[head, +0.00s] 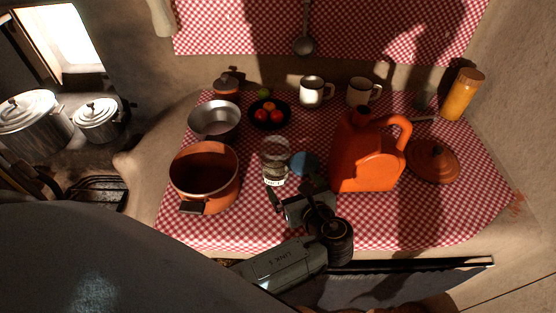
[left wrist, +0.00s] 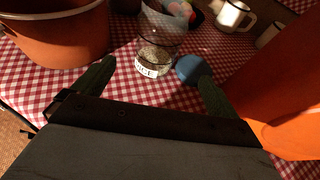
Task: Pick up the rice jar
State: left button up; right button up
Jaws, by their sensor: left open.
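The rice jar (head: 275,160) is a clear glass jar with pale grain at the bottom and a white label, upright on the red checked cloth. In the left wrist view the jar (left wrist: 155,57) stands ahead of and between my fingers, its label facing me. My left gripper (head: 296,188) is open and empty, just in front of the jar on the near side. Its two dark fingers (left wrist: 152,88) point toward the jar without visibly closing on it. A blue round lid-like thing (head: 305,164) lies right of the jar. My right gripper is not in view.
An orange pot (head: 205,172) stands close left of the jar, and a large orange jug (head: 367,155) close right. Behind are a metal bowl (head: 215,121), a dark fruit bowl (head: 269,114) and two mugs (head: 315,92). An orange lid (head: 433,160) lies at right.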

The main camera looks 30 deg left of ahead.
aim_at(281, 170)
pick_arm(q)
jog(key=x, duration=0.5)
jog(key=shift+b+x, duration=0.75)
jog(key=shift+x, duration=2.45)
jog(key=shift+s, duration=0.25)
jog(key=c, duration=1.2)
jog(key=shift+c, duration=1.3)
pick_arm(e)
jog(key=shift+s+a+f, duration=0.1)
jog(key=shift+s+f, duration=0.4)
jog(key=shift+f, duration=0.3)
pick_arm(q)
jog(key=shift+r, duration=0.1)
